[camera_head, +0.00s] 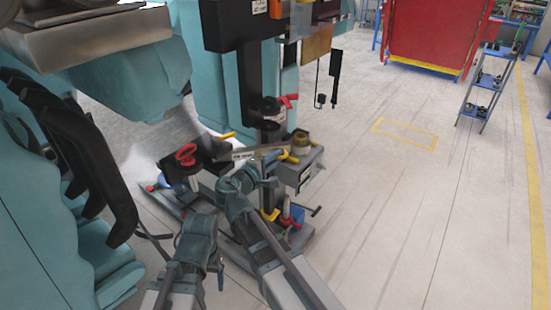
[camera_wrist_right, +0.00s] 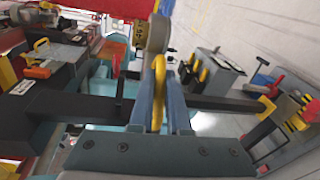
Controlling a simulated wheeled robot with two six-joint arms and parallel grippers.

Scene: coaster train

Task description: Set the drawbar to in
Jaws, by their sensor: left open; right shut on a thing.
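My right gripper (camera_head: 281,156) is shut on a yellow handle (camera_wrist_right: 158,85), whose loop stands between the two blue fingers in the right wrist view. Beside the fingers is a grey round-ended part with a yellow label (camera_wrist_right: 138,33). In the head view a long grey bar with a pale label (camera_head: 243,155) runs up to the grip; I cannot tell for certain whether it is the drawbar. My left gripper (camera_head: 217,263) is at the lower left, away from the bar. Its fingertips are hard to make out, and it appears empty.
A red handwheel (camera_head: 186,153) sits left of the bar. A grey box with a round brass-coloured top (camera_head: 300,143) stands to the right. A dark upright post (camera_head: 255,85) rises behind.

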